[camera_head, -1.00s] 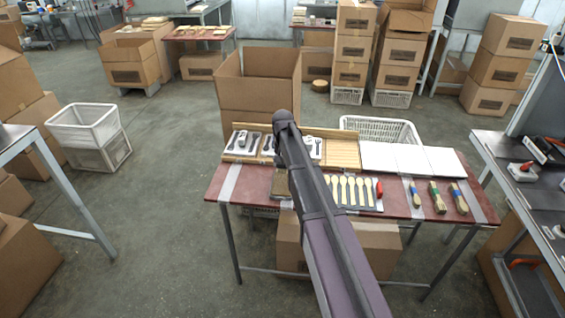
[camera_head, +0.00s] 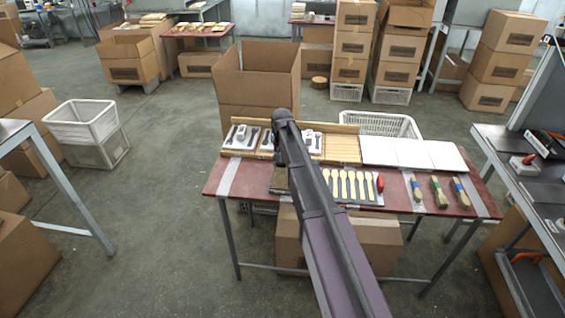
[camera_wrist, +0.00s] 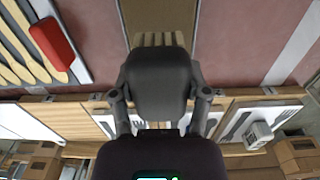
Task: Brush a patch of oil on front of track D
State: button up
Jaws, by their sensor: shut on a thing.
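My gripper (camera_wrist: 155,85) is shut in the wrist view, with a cream ridged piece (camera_wrist: 158,39) showing past its fingertips. The held thing is mostly hidden, so I cannot tell its full shape. A wooden rack stands along the table's back edge. No letter for track D is readable. In the head view my arm hides the gripper and part of the rack.
The red table (camera_head: 232,183) holds several pale spoons (camera_head: 350,186), a red object (camera_head: 380,183), white sheets (camera_head: 412,153) and brushes (camera_head: 437,191). A large open carton (camera_head: 255,85) and a white basket (camera_head: 385,124) stand behind it. A dark bench (camera_head: 520,170) is at right.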

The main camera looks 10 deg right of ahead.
jog(key=shift+f+b, duration=1.7)
jog(key=shift+f, duration=0.3)
jog(key=shift+s+f+b, duration=0.1)
jog(key=shift+f+b, duration=0.4)
jog(key=shift+b, duration=0.05)
dwell(1.4)
jog(key=shift+r, duration=0.1)
jog(key=shift+r+p, duration=3.4)
jog(key=shift+p, duration=0.15)
jog(key=shift+r, duration=0.1)
notch_tip(320, 180, up, 5)
jog(key=p, duration=0.5)
send_over(282, 177)
jog(key=shift+w, duration=0.2)
jog(key=shift+d, duration=0.15)
